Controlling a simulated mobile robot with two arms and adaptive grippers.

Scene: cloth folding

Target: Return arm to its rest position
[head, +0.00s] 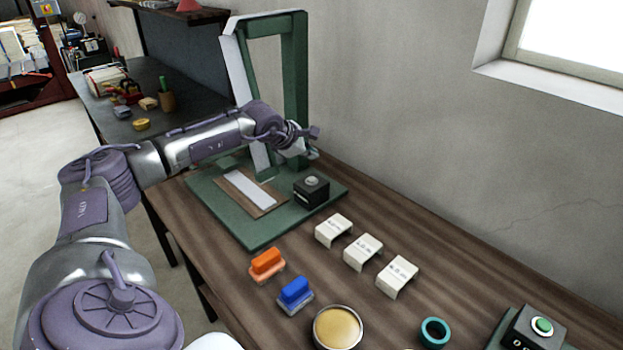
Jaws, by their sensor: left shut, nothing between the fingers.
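My left arm (205,145) comes in from the lower left, bends at the elbow and reaches across the picture toward the green frame. My left gripper (313,132) is at its far end, small in the picture, in front of the frame's right post and above the rear of its base. It is shut and holds nothing. It is raised above the table. The arm's near links fill the lower left corner. My right gripper is not in view.
A green upright frame (294,60) stands on a green base (252,232) with a white strip (249,189) and a black button box (311,191). White holders (363,252), orange (266,262) and blue (295,291) blocks, a round tin (338,328) and a teal ring (423,332) lie nearer.

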